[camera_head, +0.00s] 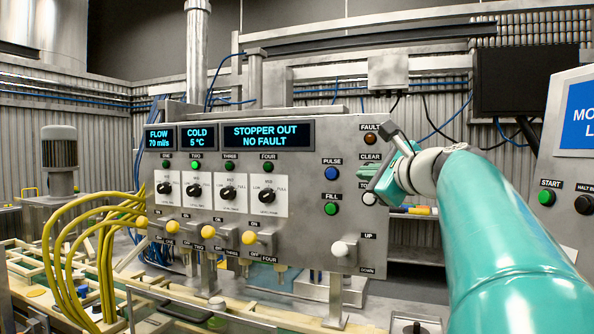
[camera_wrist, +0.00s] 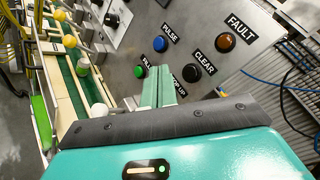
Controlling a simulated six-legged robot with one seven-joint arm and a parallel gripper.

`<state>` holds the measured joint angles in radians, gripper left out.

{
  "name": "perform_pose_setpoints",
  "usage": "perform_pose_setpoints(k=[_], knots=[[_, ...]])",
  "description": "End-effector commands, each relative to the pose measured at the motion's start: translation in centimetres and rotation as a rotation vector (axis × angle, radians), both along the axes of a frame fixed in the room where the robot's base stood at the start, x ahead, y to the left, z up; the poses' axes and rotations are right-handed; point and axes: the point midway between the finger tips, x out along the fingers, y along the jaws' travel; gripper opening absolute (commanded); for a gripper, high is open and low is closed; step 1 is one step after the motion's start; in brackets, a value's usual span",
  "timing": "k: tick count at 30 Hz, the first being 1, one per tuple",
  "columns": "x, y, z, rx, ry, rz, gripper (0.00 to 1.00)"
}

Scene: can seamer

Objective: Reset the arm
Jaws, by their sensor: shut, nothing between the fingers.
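My arm reaches in from the right in the head view. My gripper (camera_head: 378,187) is in front of the right part of the grey control panel (camera_head: 300,230), near the black CLEAR button (camera_head: 364,171). In the wrist view its two pale green fingers (camera_wrist: 160,88) lie together with nothing between them. The fingertips point at the panel between the green FILL button (camera_wrist: 139,71) and the CLEAR button (camera_wrist: 193,74), and partly cover labels there. I cannot tell whether they touch the panel.
The panel's displays (camera_head: 267,134) read "STOPPER OUT NO FAULT". Lamp TWO (camera_head: 196,165) is brightest; the FAULT lamp (camera_head: 370,138) looks dark amber. Yellow-knobbed levers (camera_head: 208,232) and a white-knobbed lever (camera_head: 341,249) stick out. Yellow hoses (camera_head: 60,250) fill the left. Another panel (camera_head: 570,170) stands right.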

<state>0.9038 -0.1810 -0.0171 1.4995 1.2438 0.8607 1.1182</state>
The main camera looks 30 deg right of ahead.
Motion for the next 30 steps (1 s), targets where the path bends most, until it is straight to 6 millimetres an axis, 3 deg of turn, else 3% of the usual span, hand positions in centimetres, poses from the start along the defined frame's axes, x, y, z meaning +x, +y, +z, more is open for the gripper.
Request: perform_pose_setpoints(k=[8,11,13,17,22,26,30], knots=[[0.1,0.1,-0.1,-0.004,0.003,0.002,0.0],[0.5,1.4,-1.2,-0.041,0.038,0.024,0.0],[1.0,3.5,-3.0,-0.105,0.092,0.062,0.0],[1.6,9.4,-8.5,-0.311,0.245,0.187,0.0],[0.1,17.5,-17.1,-0.666,0.442,0.421,0.0],[-2.7,22.9,-23.9,-0.973,0.554,0.64,0.0],[-7.2,27.4,-31.2,-1.348,0.63,0.91,0.0]])
